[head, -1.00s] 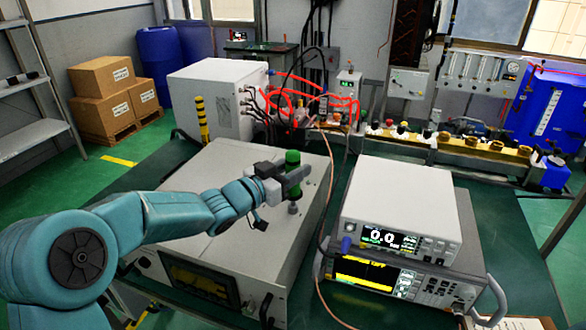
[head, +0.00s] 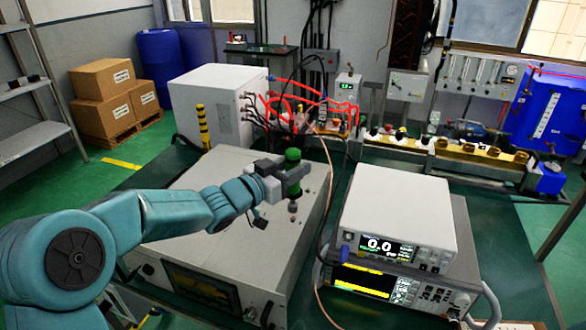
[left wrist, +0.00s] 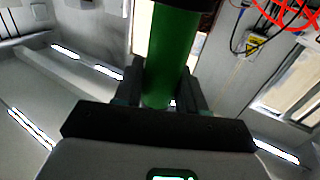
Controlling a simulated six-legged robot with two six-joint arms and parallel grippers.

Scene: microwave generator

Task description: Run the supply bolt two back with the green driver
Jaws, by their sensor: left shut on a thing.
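My left gripper (head: 293,173) is shut on the green driver (head: 293,156) and holds it roughly upright over the rear right part of the supply's grey top (head: 220,175). The driver's green body shows above and below the fingers. Its narrow lower end (head: 293,208) points down close to the top. I cannot tell whether the tip touches a bolt; bolt two cannot be made out. In the left wrist view the green driver (left wrist: 171,55) stands between the dark fingers. My right gripper is not in view.
Two stacked instruments (head: 400,210) stand right of the supply, with a thin copper-coloured cable (head: 330,165) between them. A white cabinet (head: 212,100) with red and black cables stands behind. Cardboard boxes (head: 103,78) and a shelf (head: 35,135) are at the left.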

